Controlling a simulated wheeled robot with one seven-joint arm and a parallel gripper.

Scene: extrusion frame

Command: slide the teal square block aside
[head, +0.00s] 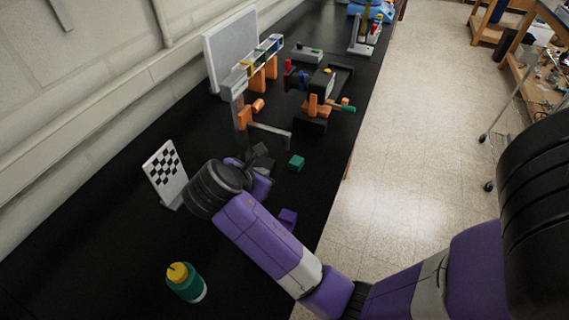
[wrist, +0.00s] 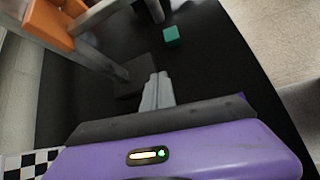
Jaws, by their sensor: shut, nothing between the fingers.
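The teal square block (head: 296,162) sits on the black tabletop in the head view, in front of the extrusion frame. It also shows in the wrist view (wrist: 171,36), ahead of the fingertips and slightly to the right, on bare black table. My gripper (head: 262,152) is just left of the block in the head view, with a gap between them. In the wrist view my fingers (wrist: 157,82) are together with nothing between them. The gripper does not touch the block.
The extrusion frame (head: 270,132) with orange parts (head: 245,117) stands just beyond the block. A checkerboard plate (head: 165,172) stands left of my arm. Bare table lies right of the block, up to the edge.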

